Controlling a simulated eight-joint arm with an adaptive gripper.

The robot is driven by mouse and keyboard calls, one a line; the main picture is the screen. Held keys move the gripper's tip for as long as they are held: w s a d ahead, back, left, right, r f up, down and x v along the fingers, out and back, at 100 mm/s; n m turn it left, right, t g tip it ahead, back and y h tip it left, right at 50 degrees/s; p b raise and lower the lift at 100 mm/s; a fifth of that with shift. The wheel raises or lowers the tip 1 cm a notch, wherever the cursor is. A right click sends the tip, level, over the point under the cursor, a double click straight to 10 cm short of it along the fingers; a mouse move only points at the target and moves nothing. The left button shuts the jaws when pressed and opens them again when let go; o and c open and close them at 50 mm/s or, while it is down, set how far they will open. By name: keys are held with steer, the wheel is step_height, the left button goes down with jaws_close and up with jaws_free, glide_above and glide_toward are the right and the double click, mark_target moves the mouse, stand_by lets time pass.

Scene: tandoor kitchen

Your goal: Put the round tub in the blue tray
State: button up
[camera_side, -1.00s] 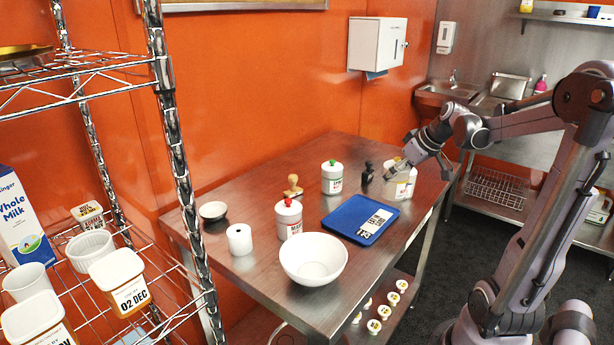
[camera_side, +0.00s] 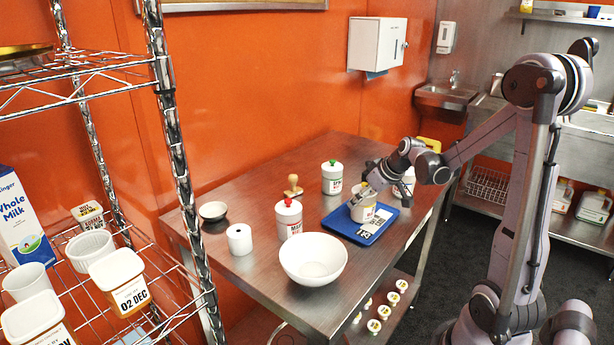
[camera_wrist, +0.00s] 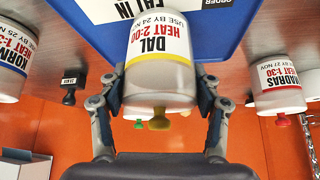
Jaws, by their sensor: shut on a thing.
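The round tub is white with a yellow band and a "DAL" label; it shows in the side view (camera_side: 363,207) and upside down in the wrist view (camera_wrist: 160,75). My gripper (camera_side: 368,194) is shut on the tub's sides, with one finger on each side in the wrist view (camera_wrist: 160,98). The tub is upright over the blue tray (camera_side: 336,222), towards its back part. I cannot tell whether its base touches the tray. The tray also shows beyond the tub in the wrist view (camera_wrist: 85,35). A white printed card (camera_side: 376,222) lies on the tray.
Another white tub (camera_side: 405,186) is to the right, behind my gripper.

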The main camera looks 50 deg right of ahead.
steer(key=shift+f, duration=0.15)
steer(key=o, duration=1.4)
steer(key=v, duration=1.2)
steer(key=a+f+n, duration=0.1)
steer(key=a, duration=0.7)
steer(key=s+a+f+y, duration=0.1)
steer(key=a, duration=0.8)
steer(key=a+f+n, duration=0.1)
steer(key=a, duration=0.7)
steer(key=shift+s+a+f+n+t, duration=0.1)
steer(key=shift+s+a+n+t, duration=0.2)
steer(key=shift+s+t, duration=0.1)
